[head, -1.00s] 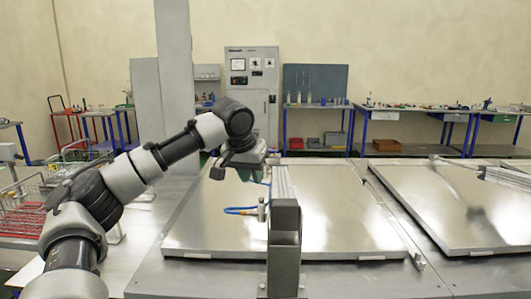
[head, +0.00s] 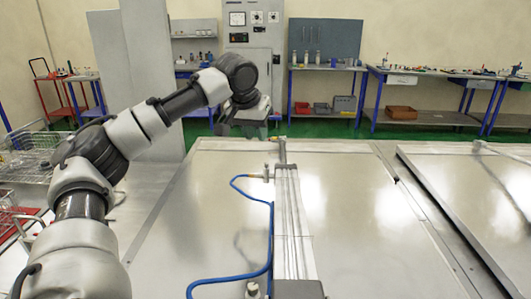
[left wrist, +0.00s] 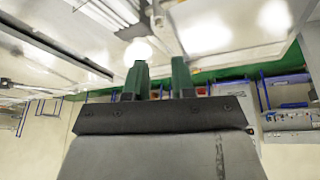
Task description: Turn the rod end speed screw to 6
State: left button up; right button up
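The pneumatic cylinder (head: 290,225) lies lengthwise on the middle metal lid, with a blue hose running along its left side. A small fitting (head: 267,172) sits at its far end, where the hose joins. A speed screw and its number marks are too small to make out. My left gripper (head: 245,132) is near the lid's far edge, left of and beyond the cylinder's far end. In the left wrist view its two green fingers (left wrist: 158,68) stand apart with nothing seen held between them. The cylinder (left wrist: 105,12) shows beyond the fingertips. My right gripper is not in view.
The flat middle lid (head: 345,205) is mostly clear around the cylinder. Another lid (head: 470,185) lies to the right, across a narrow gap. A wire basket (head: 28,160) stands at left. Workbenches and a grey cabinet (head: 252,40) stand along the back wall.

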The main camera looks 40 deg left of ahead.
aim_at(266, 165)
pick_arm(q)
jog(key=p+x, duration=0.1)
jog(key=x, duration=0.9)
jog(key=shift+d+f, duration=0.1)
jog(key=shift+f, duration=0.1)
jog(key=shift+c, duration=0.5)
grip_shut()
